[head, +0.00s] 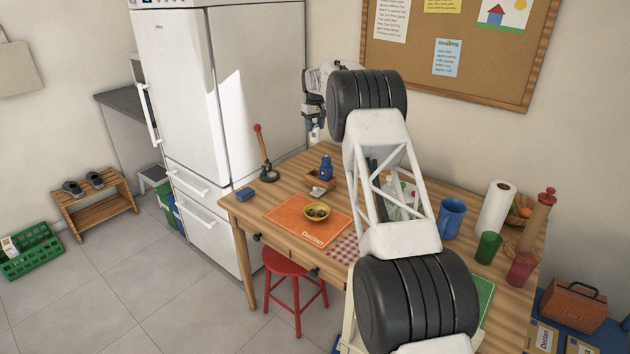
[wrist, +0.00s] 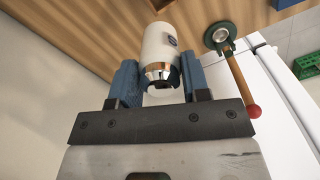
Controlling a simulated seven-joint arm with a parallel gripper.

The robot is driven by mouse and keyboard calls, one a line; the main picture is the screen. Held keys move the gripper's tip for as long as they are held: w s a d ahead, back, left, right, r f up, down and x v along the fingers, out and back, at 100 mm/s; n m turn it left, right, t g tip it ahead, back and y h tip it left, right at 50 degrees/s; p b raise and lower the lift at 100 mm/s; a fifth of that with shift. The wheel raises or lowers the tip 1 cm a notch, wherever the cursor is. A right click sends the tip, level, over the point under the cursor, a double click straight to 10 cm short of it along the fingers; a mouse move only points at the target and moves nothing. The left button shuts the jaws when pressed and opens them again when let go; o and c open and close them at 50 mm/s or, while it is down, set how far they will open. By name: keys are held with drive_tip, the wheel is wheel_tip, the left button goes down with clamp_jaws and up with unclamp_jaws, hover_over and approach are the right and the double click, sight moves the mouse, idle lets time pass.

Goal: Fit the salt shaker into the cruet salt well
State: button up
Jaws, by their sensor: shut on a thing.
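My gripper (wrist: 159,78) is shut on the salt shaker (wrist: 160,48), a white body with a chrome end; its blue fingers press on both sides. In the head view my gripper (head: 313,118) is above the far part of the table, with the white shaker (head: 315,134) below it, clear of the tabletop. The cruet (head: 314,184) is a small wooden holder on the table, below and apart from the shaker. A blue shaker (head: 326,168) stands upright at it. The empty well is too small to make out. The cruet does not show in the wrist view.
A stick with a red knob and dark green base (head: 264,157) stands left of the cruet; a blue block (head: 244,193) lies nearby. My arm hides part of the table's right side.

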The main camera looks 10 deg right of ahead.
sight(315, 139)
drive_tip(key=shift+f, duration=0.1)
wheel_tip(315, 139, down, 14)
idle(0.7)
drive_tip(key=shift+f, duration=0.1)
drive_tip(key=shift+f, duration=1.85)
drive_tip(key=shift+f, duration=0.1)
drive_tip(key=o, duration=1)
drive_tip(key=shift+o, duration=0.2)
wheel_tip(315, 139, up, 12)
drive_tip(key=shift+r, duration=0.1)
